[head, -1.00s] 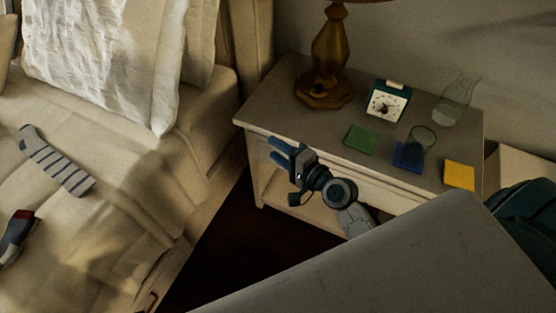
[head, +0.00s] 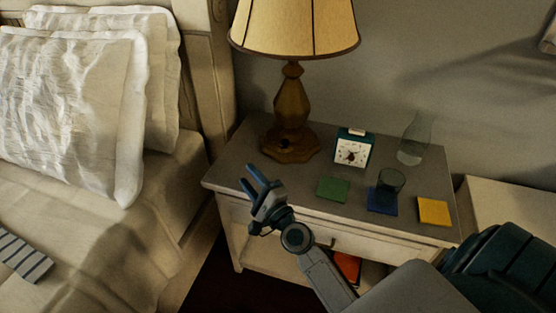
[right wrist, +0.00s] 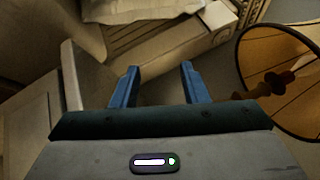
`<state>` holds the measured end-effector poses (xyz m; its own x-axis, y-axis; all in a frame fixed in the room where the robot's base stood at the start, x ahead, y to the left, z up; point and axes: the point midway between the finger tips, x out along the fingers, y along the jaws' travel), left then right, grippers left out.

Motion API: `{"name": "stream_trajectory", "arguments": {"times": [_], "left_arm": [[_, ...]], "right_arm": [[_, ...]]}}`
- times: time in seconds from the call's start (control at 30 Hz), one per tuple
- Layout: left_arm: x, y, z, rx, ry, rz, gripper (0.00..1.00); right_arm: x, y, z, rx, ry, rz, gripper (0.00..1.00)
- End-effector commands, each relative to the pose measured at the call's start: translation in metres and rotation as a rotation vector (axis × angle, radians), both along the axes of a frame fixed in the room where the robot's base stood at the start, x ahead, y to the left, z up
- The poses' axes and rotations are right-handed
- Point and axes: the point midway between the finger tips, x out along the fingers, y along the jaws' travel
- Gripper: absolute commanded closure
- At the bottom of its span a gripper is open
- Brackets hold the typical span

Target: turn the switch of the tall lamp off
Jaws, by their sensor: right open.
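A lamp (head: 291,95) with a tan shade and a brown faceted base stands at the back of the nightstand in the head view. A small dark spot shows low on its base; I cannot tell if it is the switch, nor whether the lamp is lit. In the right wrist view the lamp's shade (right wrist: 285,55) and brown stem show at the right edge. My right gripper (head: 247,174) is open and empty, over the nightstand's front left part, in front of and left of the lamp base, apart from it. It also shows in the right wrist view (right wrist: 158,72). My left gripper is out of view.
The nightstand (head: 238,158) also bears a clock (head: 353,148), a green coaster (head: 333,189), a glass (head: 390,182) on a blue coaster (head: 382,205), a yellow coaster (head: 433,211) and a glass carafe (head: 414,140). The bed (head: 105,238) with pillows (head: 70,110) is left.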

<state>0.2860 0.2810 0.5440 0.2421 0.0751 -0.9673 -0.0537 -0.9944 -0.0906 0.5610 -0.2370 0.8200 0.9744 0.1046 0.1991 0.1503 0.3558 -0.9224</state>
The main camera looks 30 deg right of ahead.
Motion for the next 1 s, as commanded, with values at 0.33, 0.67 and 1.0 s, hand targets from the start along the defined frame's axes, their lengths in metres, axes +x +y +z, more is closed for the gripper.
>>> {"name": "stream_trajectory", "arguments": {"times": [0.33,0.67,1.0], "left_arm": [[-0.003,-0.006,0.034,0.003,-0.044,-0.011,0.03],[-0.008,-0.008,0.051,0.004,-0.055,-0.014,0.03],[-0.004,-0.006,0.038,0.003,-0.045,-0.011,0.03]], "right_arm": [[0.063,-0.097,-0.023,0.911,-0.248,-0.501,0.6],[0.073,-0.117,-0.057,1.233,-0.294,-0.715,0.6],[0.108,-0.159,-0.054,1.229,-0.296,-0.716,0.6]]}}
